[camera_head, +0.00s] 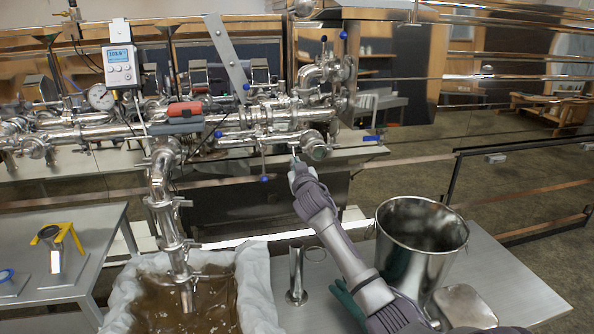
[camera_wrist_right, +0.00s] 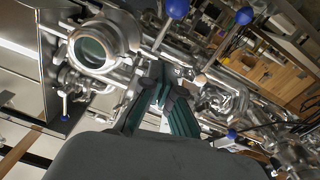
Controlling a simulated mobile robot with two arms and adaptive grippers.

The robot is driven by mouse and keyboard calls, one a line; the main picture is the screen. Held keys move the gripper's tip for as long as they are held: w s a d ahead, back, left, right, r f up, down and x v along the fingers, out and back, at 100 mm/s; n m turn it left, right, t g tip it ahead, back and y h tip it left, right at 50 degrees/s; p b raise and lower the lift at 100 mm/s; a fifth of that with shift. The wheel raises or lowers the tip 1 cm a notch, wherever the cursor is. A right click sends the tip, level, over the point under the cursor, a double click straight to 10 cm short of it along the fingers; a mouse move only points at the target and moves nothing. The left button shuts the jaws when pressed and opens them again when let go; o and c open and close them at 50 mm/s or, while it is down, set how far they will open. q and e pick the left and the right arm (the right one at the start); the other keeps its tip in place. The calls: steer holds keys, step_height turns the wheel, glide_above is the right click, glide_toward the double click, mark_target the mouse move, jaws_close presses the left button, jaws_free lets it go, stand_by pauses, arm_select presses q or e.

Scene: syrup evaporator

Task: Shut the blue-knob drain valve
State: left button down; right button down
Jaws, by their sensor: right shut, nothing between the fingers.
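Several blue knobs sit on valve levers along the steel pipework. One blue knob (camera_head: 264,178) hangs at the end of a lever pointing down, just left of my right gripper. A blue-sleeved handle (camera_head: 370,138) points right from the pipe end. I cannot tell which of these is the drain valve. My right gripper (camera_head: 294,158) is shut and empty, just below the round pipe end (camera_head: 317,146). In the right wrist view its fingertips (camera_wrist_right: 166,76) are together in front of the pipes, with blue knobs (camera_wrist_right: 177,9) (camera_wrist_right: 244,15) beyond. My left gripper is not in view.
A steel bucket (camera_head: 420,240) and a steel cylinder (camera_head: 296,275) stand on the table (camera_head: 505,275) at right. A cloth-lined tub of brown liquid (camera_head: 185,305) sits below the outlet pipe (camera_head: 165,205). A digital display (camera_head: 120,66) and gauge (camera_head: 100,97) are at left.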

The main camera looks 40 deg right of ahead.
steer(key=f, duration=0.1)
steer(key=d+f, duration=0.1)
steer(key=w+f, duration=0.1)
steer(key=shift+w+d+f, duration=0.1)
steer(key=shift+d+f, duration=0.15)
steer(key=shift+f, duration=0.15)
